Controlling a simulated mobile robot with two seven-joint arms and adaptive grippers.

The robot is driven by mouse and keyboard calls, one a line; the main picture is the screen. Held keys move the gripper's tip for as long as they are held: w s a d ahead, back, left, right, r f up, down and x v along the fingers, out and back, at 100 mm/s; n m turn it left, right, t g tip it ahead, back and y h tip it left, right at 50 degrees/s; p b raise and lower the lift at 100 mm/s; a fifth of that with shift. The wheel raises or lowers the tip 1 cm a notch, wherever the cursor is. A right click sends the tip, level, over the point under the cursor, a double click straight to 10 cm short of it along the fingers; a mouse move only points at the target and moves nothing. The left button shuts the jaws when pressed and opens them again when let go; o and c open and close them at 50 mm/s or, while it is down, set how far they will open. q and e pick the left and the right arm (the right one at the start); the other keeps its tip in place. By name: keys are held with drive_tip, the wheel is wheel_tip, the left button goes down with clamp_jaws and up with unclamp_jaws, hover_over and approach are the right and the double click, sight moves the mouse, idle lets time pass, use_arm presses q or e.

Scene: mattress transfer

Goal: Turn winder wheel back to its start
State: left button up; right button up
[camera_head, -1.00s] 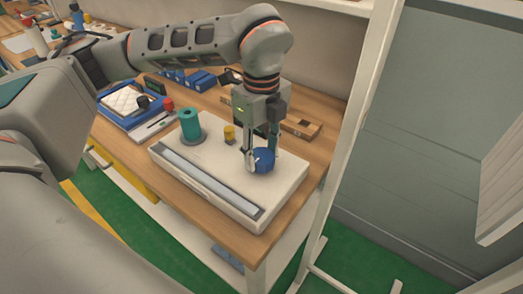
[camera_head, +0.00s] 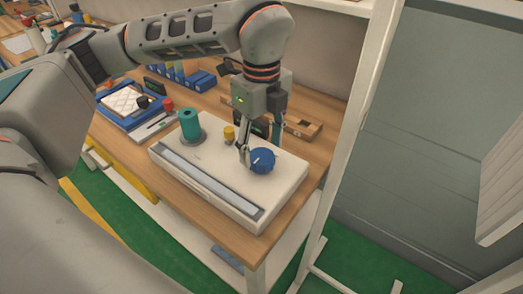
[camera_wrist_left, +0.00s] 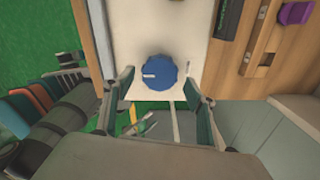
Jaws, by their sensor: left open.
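The winder wheel is a blue knob (camera_head: 262,160) with a white mark, on top of a white box-shaped winder (camera_head: 217,195) near its right end. A teal spool (camera_head: 190,125) stands on the box's left part, with a small yellow piece (camera_head: 229,133) between. My left gripper (camera_head: 258,145) is open and points down at the knob, its fingers by the knob's far-left side. In the left wrist view the knob (camera_wrist_left: 160,73) lies beyond the spread fingertips, its white mark pointing left; nothing is held. Whether a finger touches it, I cannot tell. My right gripper is not in view.
The winder stands on a wooden table (camera_head: 325,150). A blue tray (camera_head: 112,113) with a white quilted pad lies at the left. Blue bins (camera_head: 198,80) and a wooden block (camera_head: 302,128) stand behind. A white upright post (camera_head: 345,130) rises at the right.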

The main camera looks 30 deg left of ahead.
sight(262, 156)
use_arm(q)
wheel_tip(262, 156, up, 10)
idle(0.3)
idle(0.4)
